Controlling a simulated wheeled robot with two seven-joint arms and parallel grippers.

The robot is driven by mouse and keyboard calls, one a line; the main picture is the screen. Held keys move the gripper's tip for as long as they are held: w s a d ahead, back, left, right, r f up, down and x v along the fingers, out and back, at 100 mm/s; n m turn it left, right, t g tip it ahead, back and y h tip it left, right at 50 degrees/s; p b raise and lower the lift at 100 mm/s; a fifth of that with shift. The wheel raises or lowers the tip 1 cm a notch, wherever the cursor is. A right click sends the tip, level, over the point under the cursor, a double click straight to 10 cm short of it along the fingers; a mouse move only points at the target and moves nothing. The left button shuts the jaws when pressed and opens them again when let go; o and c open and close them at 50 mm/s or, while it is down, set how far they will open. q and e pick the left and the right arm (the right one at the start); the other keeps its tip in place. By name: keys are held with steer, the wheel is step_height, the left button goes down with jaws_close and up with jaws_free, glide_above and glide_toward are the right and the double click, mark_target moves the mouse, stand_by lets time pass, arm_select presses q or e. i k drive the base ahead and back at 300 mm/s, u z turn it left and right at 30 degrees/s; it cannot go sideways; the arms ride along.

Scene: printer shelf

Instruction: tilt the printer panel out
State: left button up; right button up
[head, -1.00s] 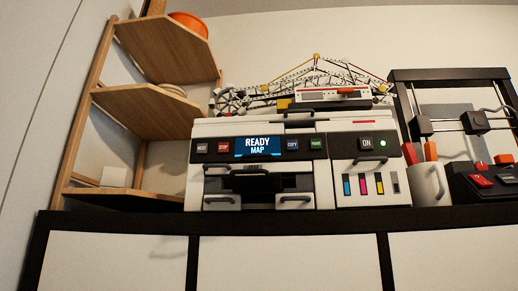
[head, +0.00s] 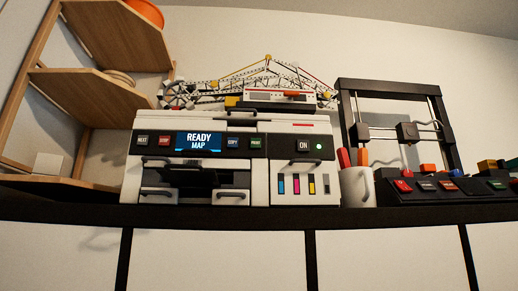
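The white and black printer (head: 255,126) stands on a dark shelf top. Its front panel (head: 228,141) carries a lit screen (head: 199,141) reading "READY MAP", with NEXT, STOP, COPY and PRINT buttons beside it. The panel looks upright and flush with the front. A dark handle (head: 156,162) sits below the screen at the left. An ON button (head: 303,145) and a green light are on the right section, above several coloured ink strips (head: 297,184). Neither gripper is in view.
The dark shelf top (head: 250,216) runs across the view above white cupboard fronts. A white mug (head: 354,187) with pens stands right of the printer, beside a black frame machine (head: 402,132). A wooden corner shelf (head: 118,35) stands at the left.

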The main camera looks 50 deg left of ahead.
mark_target(182, 144)
steer(key=z, duration=0.1)
steer(key=k, duration=0.35)
steer(key=u, duration=0.95)
